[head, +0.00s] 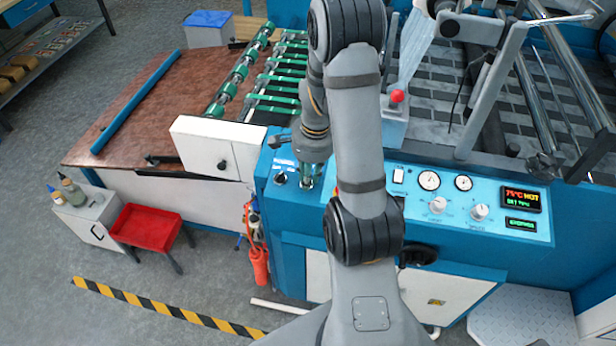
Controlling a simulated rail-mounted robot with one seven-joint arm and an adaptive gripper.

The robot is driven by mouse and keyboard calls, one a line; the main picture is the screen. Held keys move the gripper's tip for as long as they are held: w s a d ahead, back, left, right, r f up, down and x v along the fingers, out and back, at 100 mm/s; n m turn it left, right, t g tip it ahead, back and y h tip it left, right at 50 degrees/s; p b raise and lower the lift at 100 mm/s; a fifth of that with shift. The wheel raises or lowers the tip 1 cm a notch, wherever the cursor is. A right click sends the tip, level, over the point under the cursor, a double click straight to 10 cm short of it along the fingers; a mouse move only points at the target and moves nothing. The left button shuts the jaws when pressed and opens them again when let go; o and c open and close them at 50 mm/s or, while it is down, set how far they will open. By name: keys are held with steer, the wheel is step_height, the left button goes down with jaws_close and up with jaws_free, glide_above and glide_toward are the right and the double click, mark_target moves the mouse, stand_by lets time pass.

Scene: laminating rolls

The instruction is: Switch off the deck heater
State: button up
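The laminating machine's blue control panel (411,208) spans the middle of the head view. A display (521,198) at its right reads what looks like 75°C HOT. A small green readout (521,224) sits below it. A white rocker switch (398,175) is right of my arm, and a dark knob (280,178) is at the panel's left end. The labels are too small to read, so I cannot tell which control is the deck heater's. My gripper (307,180) points down over the left part of the panel, just right of the dark knob. Its finger opening and any contact are unclear.
Two gauges (429,180) and two white knobs, one at the left (437,205), lie right of the rocker switch. A red button (397,96) stands behind the panel. My arm covers the panel's middle. A white box (215,147) stands left of my gripper.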

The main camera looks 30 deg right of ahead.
jaws_close()
steer(key=shift+s, duration=0.1)
steer(key=shift+n, duration=0.5)
steer(key=n, duration=0.2)
steer(key=n+g+b, duration=0.1)
steer(key=n, duration=0.2)
steer(key=shift+w+n+h, duration=0.2)
steer(key=shift+n+h, duration=0.1)
steer(key=shift+h, duration=0.1)
steer(key=n+b, duration=0.1)
steer(key=n, duration=0.4)
steer(key=shift+g+h, duration=0.3)
steer(key=shift+h, duration=0.1)
steer(key=shift+o, duration=1)
jaws_free()
steer(key=shift+o, duration=0.9)
steer(key=shift+w, duration=0.1)
steer(key=shift+r, duration=0.1)
